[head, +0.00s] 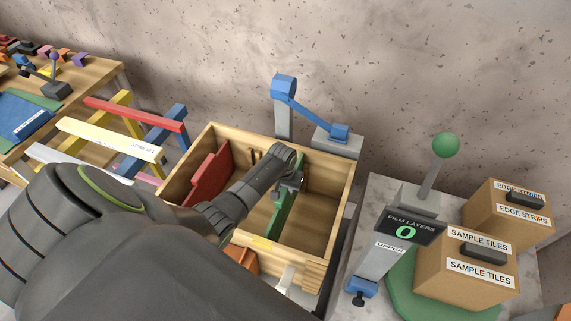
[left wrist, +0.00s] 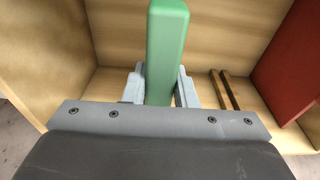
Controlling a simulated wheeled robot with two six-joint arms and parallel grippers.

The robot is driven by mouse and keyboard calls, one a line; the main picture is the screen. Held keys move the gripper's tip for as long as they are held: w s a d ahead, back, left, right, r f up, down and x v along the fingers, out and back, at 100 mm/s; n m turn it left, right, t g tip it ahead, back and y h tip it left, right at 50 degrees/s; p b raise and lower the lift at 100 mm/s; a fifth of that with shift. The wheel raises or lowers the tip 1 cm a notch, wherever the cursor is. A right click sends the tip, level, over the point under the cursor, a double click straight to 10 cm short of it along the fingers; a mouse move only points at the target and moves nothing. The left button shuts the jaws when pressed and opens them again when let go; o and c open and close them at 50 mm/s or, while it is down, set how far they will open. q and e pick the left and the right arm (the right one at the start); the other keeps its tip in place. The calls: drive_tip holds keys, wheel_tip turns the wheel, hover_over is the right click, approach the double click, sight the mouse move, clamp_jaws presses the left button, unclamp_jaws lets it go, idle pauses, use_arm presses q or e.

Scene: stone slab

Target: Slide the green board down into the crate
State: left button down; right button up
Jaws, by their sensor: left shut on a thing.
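The wooden crate (head: 328,180) stands open at the top in the middle of the head view. My left gripper (head: 291,180) reaches in over it and is shut on the green board (head: 284,215). In the left wrist view the green board (left wrist: 167,45) stands between the two pale fingers (left wrist: 160,90). In the head view it is upright on edge, inside the crate's walls; my arm hides part of it, and I cannot tell if its lower edge touches the floor. A red board (head: 208,176) stands at the crate's left side, also in the left wrist view (left wrist: 296,65). My right gripper is not in view.
Brown strips (left wrist: 226,88) stand between the boards. A blue lever stand (head: 284,95) is behind the crate. Right is a grey stone slab (head: 385,190) with a counter post (head: 405,228) and two labelled boxes (head: 470,268). Coloured racks (head: 112,135) stand left. The crate's right part is empty.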

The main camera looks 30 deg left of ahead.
sight(286, 204)
use_arm(q)
drive_tip(key=shift+r, duration=0.1)
drive_tip(key=shift+f, duration=0.2)
idle(0.4)
wheel_tip(286, 204, down, 4)
drive_tip(key=b, duration=0.2)
drive_tip(key=shift+b, duration=0.35)
idle(0.4)
drive_tip(key=c, duration=1.2)
unclamp_jaws()
drive_tip(key=shift+o, duration=0.6)
drive_tip(key=shift+s, duration=0.1)
